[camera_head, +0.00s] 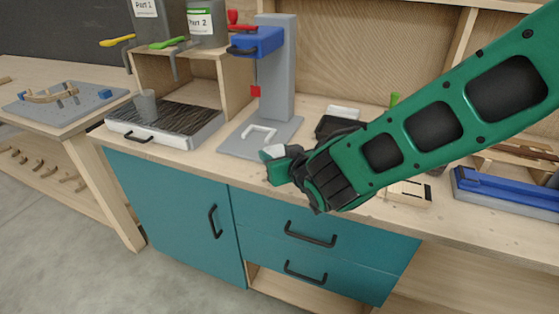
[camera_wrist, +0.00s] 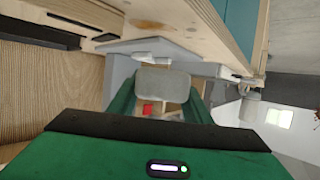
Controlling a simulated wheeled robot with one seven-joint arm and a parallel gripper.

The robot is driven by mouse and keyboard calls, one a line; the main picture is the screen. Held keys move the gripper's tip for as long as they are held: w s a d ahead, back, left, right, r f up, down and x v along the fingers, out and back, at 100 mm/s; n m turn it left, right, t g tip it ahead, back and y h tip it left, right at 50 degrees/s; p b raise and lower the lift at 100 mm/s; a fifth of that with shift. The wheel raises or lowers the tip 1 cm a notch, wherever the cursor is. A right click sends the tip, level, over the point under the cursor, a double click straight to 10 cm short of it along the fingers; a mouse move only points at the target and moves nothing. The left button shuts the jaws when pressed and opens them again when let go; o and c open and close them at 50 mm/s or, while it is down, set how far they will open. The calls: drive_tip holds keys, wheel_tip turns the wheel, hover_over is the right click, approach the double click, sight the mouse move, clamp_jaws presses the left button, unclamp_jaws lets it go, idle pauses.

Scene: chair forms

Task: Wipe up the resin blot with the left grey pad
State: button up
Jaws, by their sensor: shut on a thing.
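My gripper (camera_head: 279,164) is over the front edge of the workbench, in front of the grey press base. In the wrist view, its green fingers (camera_wrist: 160,104) are shut on a grey pad (camera_wrist: 163,84). A small pale part of the pad (camera_head: 272,152) shows at the gripper's tip in the head view. A brownish, amber patch (camera_wrist: 147,24) that looks like the resin blot lies on the bench top in the wrist view, apart from the pad. In the head view I cannot make it out. I cannot make out a second grey pad.
A grey press (camera_head: 277,80) with a blue head stands behind my gripper, a white U-shaped piece (camera_head: 258,134) on its base. A dark-topped tray (camera_head: 170,122) with a grey cup (camera_head: 146,104) is at left. A blue fixture (camera_head: 505,190) is at right. Teal drawers (camera_head: 320,245) are below.

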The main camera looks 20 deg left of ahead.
sight(277, 151)
drive_tip(key=shift+r, duration=0.2)
drive_tip(key=shift+r, duration=1.5)
